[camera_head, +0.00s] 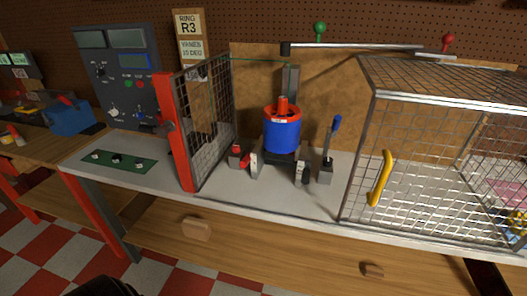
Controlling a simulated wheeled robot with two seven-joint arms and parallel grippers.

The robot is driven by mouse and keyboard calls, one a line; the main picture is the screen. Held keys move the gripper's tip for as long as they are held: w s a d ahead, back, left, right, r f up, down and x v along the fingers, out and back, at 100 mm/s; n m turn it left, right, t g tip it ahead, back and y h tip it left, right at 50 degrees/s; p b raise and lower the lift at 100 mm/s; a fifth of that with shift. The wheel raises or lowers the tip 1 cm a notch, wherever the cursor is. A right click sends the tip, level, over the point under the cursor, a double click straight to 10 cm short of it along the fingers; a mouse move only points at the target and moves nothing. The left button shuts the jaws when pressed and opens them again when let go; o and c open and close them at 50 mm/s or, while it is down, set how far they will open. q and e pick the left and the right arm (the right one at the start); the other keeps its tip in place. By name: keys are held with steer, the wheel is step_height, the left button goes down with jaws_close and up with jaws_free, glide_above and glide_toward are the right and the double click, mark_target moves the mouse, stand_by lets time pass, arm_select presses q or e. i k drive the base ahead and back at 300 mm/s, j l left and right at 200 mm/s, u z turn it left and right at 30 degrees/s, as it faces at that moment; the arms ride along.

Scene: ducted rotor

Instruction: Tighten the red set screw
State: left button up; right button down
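A blue drum-shaped rotor (282,137) with an orange-red top ring and a red hub (283,105) stands upright on a dark base (281,157) on the bench. A small red part (238,150) sits on a grey block left of the base. I cannot tell whether this is the red set screw; it is too small to make out. Pale upright blocks (254,162) flank the base. A blue-handled lever (333,137) stands on a grey block to the right. Neither of my grippers is in view. A dark shape at the bottom left edge may be part of me.
A mesh gate (210,115) with a red post stands left of the rotor. A mesh cage (440,140) with a yellow handle (381,178) stands right. A grey bar (355,46) spans above. A control panel (118,75) is at back left. Bench front near the rotor is clear.

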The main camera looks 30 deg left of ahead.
mark_target(236, 148)
steer(key=u, duration=1.3)
